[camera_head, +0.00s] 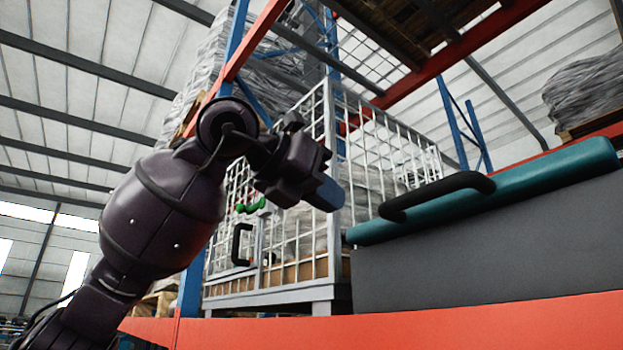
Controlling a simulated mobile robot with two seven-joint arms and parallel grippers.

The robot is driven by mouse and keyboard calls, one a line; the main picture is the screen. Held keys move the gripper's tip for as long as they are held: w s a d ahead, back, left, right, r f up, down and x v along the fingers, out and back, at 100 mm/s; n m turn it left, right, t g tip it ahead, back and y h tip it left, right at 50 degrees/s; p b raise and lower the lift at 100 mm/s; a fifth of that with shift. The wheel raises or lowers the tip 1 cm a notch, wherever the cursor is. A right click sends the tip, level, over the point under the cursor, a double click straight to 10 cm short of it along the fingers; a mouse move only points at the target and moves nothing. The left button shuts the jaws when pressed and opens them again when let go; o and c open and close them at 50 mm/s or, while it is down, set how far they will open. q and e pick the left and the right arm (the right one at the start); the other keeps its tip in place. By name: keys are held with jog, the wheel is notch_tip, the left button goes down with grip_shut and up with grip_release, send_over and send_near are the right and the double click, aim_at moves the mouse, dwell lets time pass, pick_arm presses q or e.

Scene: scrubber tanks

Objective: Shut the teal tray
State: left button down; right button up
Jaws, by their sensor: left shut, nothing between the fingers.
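The teal tray (560,168) is at the right, seen from below its rim as a long teal slab along the top of a dark grey box (500,245). A black bar handle (436,193) is fixed on its near side, towards its left end. I cannot tell from this angle how far the tray stands open. My left gripper (328,194) is shut and empty, left of the teal tray's left end in the picture. It appears apart from the tray and its handle. My right gripper is not in view.
A red-orange shelf beam (450,325) runs below the grey box. A white wire cage (290,250) with a black handle (238,244) and a green part (250,205) stands behind my left arm. Blue posts and wrapped pallets are beyond. The upper left is open space.

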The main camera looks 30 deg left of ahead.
aim_at(381, 225)
pick_arm(q)
jog(key=x, duration=0.2)
jog(key=p+x, duration=0.1)
jog(key=x, duration=0.2)
jog(key=r+p+x, duration=0.1)
jog(key=x, duration=0.1)
jog(key=shift+w, duration=0.3)
jog(key=shift+w+d, duration=0.15)
jog(key=shift+w, duration=0.15)
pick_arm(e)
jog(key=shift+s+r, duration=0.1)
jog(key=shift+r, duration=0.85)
